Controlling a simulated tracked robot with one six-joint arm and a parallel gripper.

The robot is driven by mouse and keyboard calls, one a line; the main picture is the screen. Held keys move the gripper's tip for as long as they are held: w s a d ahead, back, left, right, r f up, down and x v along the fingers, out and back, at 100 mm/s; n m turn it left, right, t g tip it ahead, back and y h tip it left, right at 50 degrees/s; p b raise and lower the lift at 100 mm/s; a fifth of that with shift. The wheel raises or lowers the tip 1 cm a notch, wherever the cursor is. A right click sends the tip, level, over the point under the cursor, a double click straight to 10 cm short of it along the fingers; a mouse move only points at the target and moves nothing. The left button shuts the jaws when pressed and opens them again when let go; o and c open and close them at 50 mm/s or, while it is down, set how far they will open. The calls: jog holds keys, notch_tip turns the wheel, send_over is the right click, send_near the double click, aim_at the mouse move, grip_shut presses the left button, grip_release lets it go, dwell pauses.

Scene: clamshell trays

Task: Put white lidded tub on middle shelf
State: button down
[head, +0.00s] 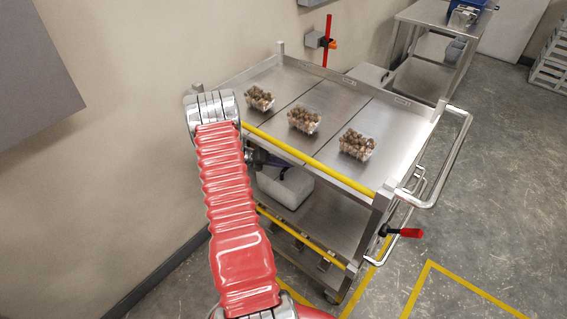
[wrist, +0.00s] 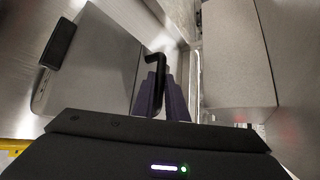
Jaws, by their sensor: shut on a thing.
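The white lidded tub (head: 287,187) is between the top and lower decks of the steel trolley, at the middle shelf level, partly hidden by the top deck and the yellow front rail. In the wrist view a pale grey-white tub with rounded corners (wrist: 105,70) fills the left, with a black latch (wrist: 58,43) on its side. My gripper (wrist: 162,92) has its purple fingers shut on a black bent handle (wrist: 153,66) beside the tub. In the head view my dark wrist reaches in under the top deck's front edge. I cannot tell whether the tub touches the shelf.
Three clear clamshell trays of brown contents, left (head: 259,98), middle (head: 304,119) and right (head: 356,144), stand on the top deck. A yellow rail (head: 300,153) runs along its front edge. A red-handled lever (head: 405,232) sticks out at right. A pale block (wrist: 237,55) shows right in the wrist view.

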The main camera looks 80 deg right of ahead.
jog(key=shift+d, duration=0.1)
jog(key=c, duration=1.8)
grip_release()
jog(key=shift+o, duration=0.2)
jog(key=shift+w, duration=0.15)
jog(key=w+a+r, duration=0.1)
jog(key=w+a, duration=0.6)
jog(key=w, duration=0.5)
jog(key=shift+w+a+r, duration=0.2)
jog(key=shift+w, duration=0.05)
